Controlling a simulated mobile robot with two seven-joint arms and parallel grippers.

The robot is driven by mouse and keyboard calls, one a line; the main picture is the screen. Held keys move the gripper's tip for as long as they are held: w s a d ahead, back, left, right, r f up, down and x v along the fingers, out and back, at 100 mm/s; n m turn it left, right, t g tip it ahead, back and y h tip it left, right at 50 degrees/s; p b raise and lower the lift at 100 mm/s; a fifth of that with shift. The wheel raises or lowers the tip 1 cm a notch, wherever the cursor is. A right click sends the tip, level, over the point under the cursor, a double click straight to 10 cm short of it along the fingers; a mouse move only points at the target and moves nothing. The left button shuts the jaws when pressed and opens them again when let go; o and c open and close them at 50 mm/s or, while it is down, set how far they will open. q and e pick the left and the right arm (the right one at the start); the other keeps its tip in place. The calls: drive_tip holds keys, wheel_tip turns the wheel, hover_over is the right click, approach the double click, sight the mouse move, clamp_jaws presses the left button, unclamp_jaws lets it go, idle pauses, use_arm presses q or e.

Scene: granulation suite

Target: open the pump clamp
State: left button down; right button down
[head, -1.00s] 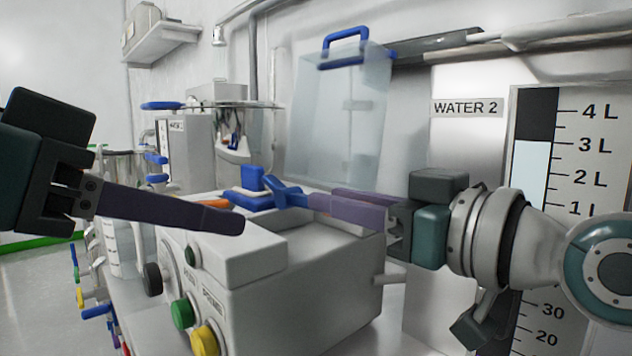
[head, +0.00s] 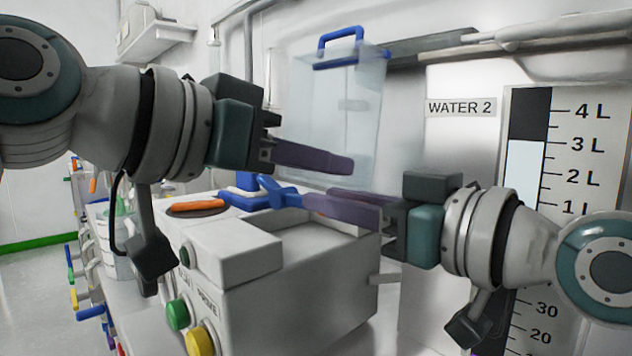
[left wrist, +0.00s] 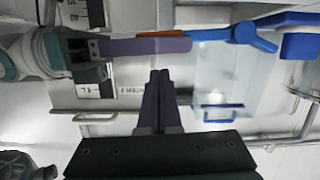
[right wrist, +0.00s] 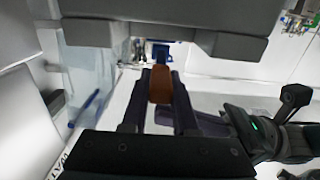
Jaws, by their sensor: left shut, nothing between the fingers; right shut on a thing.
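The pump (head: 320,285) is a white box with buttons on its front. A blue lever (head: 277,192), which looks like the pump clamp's handle, sits over the pump top beside a blue block (head: 245,200). My right gripper (head: 328,200) is shut on the lever's end. In the right wrist view an orange-brown grip (right wrist: 160,85) lies between its fingers, with blue parts beyond. My left gripper (head: 350,165) is shut and empty, raised above the right fingers. The left wrist view shows its closed fingertips (left wrist: 160,75), apart from the lever (left wrist: 235,36).
Green (head: 177,314) and yellow (head: 200,341) buttons face front. A clear container with a blue handle (head: 345,110) stands behind. A WATER 2 level gauge (head: 527,180) is on the right.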

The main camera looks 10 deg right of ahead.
use_arm(q)
drive_tip(key=shift+f, duration=0.95)
